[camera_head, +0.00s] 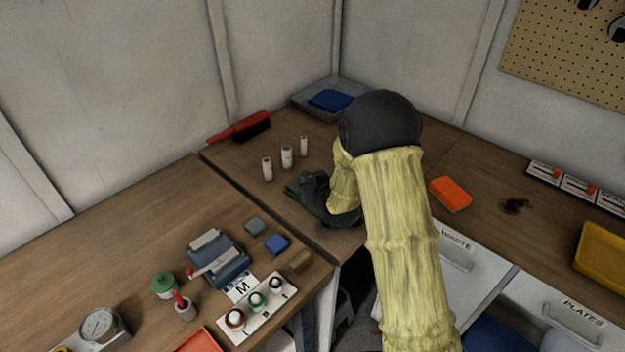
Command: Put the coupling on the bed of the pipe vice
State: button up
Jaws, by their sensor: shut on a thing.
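The likely pipe vice (220,268) is a blue-grey block with pale jaw bars and a red-knobbed lever, on the left bench. It stands well to the left and front of my gripper.
Three white cylinders (287,157) stand upright just behind and left of my gripper. A card marked M (242,288), a green-lidded pot (164,284), a grey block (254,227) and a blue block (277,244) surround the vice. The left bench's rear is clear.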

jog(key=shift+d, duration=0.1)
jog(key=shift+f, duration=0.2)
jog(key=o, duration=0.9)
jog(key=shift+o, duration=0.2)
jog(key=shift+r, duration=0.1)
jog(key=shift+r, duration=0.15)
jog(key=shift+s+d, duration=0.1)
jog(key=shift+s, duration=0.2)
jog(key=b+v, duration=0.2)
jog(key=v, duration=0.9)
jog(key=shift+s, duration=0.15)
